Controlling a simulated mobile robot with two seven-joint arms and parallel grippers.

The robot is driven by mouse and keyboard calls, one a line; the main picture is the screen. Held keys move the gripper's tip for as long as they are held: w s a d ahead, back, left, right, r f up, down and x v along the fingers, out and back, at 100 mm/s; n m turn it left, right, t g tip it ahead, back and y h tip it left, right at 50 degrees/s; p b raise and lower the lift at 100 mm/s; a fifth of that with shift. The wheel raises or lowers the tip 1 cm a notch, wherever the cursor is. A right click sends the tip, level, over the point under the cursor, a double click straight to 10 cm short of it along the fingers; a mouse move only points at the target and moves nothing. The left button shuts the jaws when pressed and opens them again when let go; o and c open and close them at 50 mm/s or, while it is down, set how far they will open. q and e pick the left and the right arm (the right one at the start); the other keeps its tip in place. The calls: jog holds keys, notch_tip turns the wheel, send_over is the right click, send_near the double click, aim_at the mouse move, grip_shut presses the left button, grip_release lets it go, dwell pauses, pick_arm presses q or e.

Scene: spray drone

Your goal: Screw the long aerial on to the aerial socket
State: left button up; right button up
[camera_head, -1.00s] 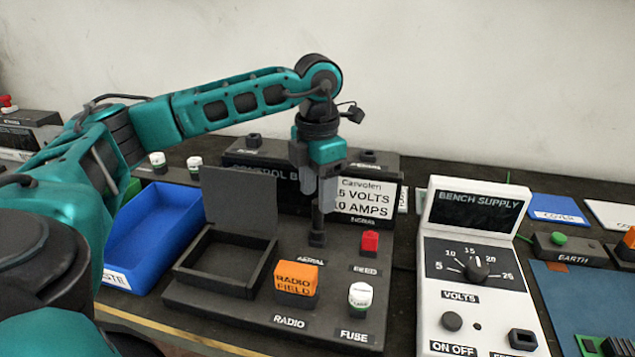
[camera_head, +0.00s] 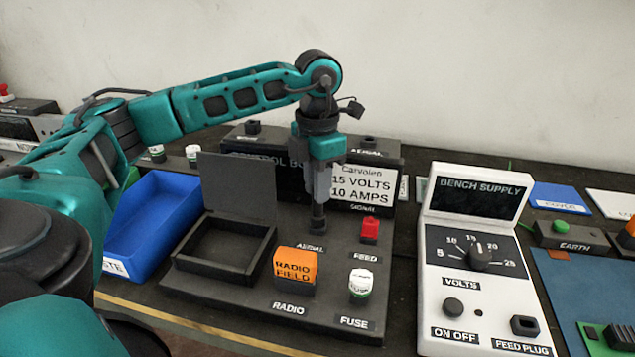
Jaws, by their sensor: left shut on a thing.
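My left gripper (camera_head: 319,196) points down over the control box and is shut on a thin dark upright piece, which I take to be the long aerial (camera_head: 318,210). Most of the aerial is hidden by the fingers. Its lower end meets the dark aerial socket (camera_head: 318,226), just behind the label AERIAL. I cannot tell whether it is threaded in. My right gripper is not in view.
The control box carries an open-lidded bay (camera_head: 225,248), an orange radio module (camera_head: 295,268), a white fuse (camera_head: 360,284) and a red feed plug (camera_head: 370,230). A blue waste tray (camera_head: 155,220) stands left, the bench supply (camera_head: 478,260) right.

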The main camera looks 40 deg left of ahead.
pick_arm(q)
grip_shut()
jog(key=m, duration=0.3)
jog(key=shift+m, duration=0.3)
jog(key=m, duration=0.9)
jog(key=shift+m, duration=1.2)
